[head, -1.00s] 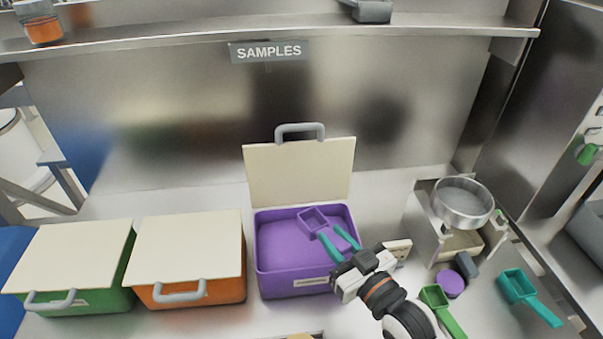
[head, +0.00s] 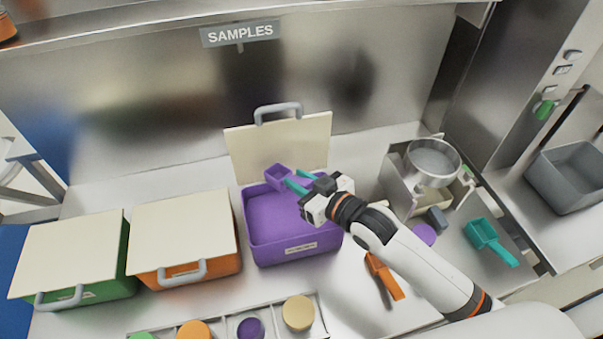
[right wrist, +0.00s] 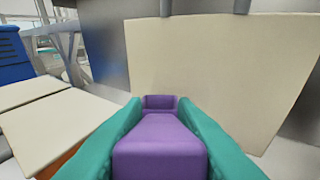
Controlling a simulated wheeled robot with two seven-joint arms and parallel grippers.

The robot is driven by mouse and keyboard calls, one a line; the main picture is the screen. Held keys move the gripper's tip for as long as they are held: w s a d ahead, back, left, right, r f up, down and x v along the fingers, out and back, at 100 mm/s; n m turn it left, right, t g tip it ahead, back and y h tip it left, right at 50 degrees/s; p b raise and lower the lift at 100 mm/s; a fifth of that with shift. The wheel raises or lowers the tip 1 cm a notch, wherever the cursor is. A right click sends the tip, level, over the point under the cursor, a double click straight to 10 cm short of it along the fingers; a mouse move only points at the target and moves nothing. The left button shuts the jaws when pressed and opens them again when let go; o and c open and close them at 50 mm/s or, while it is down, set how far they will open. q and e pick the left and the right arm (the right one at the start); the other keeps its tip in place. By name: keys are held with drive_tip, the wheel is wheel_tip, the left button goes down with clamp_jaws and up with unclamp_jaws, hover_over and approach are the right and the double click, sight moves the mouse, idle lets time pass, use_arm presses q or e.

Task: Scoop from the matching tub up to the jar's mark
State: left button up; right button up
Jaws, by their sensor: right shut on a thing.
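My right gripper (head: 304,183), with teal fingers, is shut on the handle of a purple scoop (head: 274,177). The scoop is over the back left part of the open purple tub (head: 295,249), in front of its raised cream lid (head: 283,143). In the right wrist view the purple scoop (right wrist: 160,148) lies between both fingers and points away from me. I cannot tell whether the scoop holds anything. The tub has purple contents and a pale front label too small to read. My left gripper is not in view. I cannot make out a marked jar.
Closed orange (head: 187,263) and green (head: 110,284) tubs stand left. A divided tray (head: 218,319) with round coloured pieces is at the front. An orange scoop (head: 384,276) and teal scoop (head: 489,243) lie right, near a metal pan (head: 433,164) on a stand. A grey bin (head: 568,180) is far right.

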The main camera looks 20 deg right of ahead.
drive_tip(key=shift+w+a+r+g+h+p, duration=0.15)
drive_tip(key=shift+g+h+p, duration=0.35)
drive_tip(key=shift+p, duration=0.8)
drive_tip(key=shift+w+a+r+g+h+p, duration=0.1)
drive_tip(key=shift+w+r+g+h+p, duration=0.15)
drive_tip(key=shift+g+p, duration=0.75)
wheel_tip(320, 180, down, 12)
drive_tip(key=b, duration=1)
drive_tip(key=shift+t, duration=0.3)
drive_tip(key=shift+f, duration=0.1)
